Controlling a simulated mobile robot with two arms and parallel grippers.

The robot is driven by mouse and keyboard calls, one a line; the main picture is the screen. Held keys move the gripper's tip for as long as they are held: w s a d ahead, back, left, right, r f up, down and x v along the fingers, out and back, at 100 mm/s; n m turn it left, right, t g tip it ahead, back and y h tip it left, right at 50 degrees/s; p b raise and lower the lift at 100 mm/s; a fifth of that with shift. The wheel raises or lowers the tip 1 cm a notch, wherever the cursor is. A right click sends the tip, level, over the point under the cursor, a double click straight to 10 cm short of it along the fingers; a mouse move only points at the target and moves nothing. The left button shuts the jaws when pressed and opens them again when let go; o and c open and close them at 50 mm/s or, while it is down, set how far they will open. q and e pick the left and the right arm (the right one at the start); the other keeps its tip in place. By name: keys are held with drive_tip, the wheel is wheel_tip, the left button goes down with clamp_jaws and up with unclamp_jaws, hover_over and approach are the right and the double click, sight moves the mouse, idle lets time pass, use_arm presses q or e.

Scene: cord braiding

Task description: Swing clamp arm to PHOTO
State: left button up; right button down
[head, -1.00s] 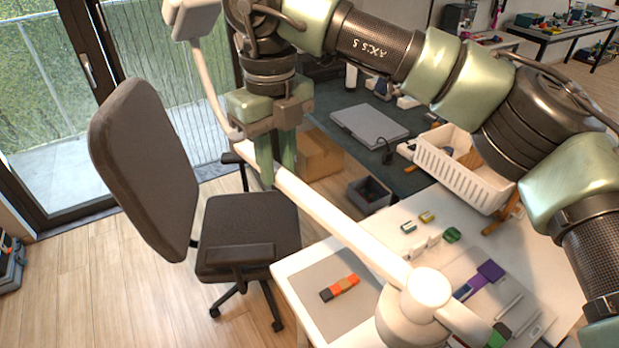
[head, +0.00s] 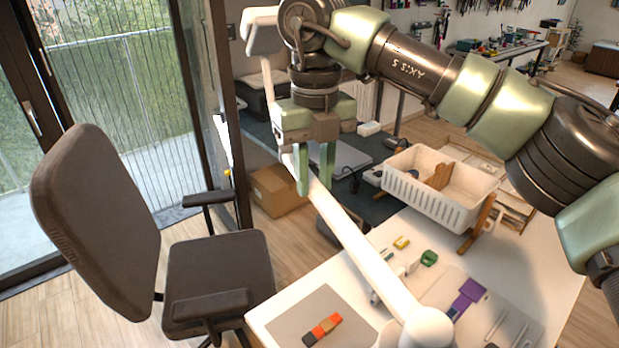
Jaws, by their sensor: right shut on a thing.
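The white clamp arm (head: 359,244) runs from a round joint (head: 427,326) at the table's front up and left to my right gripper, and its upper part rises to a white head (head: 261,29) at the top. My right gripper (head: 306,180) points down with its green fingers shut on the arm's bar. My left gripper is out of view. No PHOTO mark can be made out.
A dark office chair (head: 218,275) stands left of the white table (head: 275,318). On the table are an orange and black block strip (head: 323,329), a green spool (head: 429,258) and a purple piece (head: 468,294). A white basket (head: 440,190) stands behind. A cardboard box (head: 278,190) is on the floor.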

drive_tip(key=shift+r, duration=0.1)
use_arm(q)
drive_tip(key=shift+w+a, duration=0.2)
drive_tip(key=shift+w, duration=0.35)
use_arm(e)
drive_tip(key=c, duration=1.2)
unclamp_jaws()
drive_tip(key=shift+o, duration=0.2)
drive_tip(key=shift+r, duration=0.35)
wheel_tip(320, 180, up, 7)
drive_tip(key=shift+b, duration=0.55)
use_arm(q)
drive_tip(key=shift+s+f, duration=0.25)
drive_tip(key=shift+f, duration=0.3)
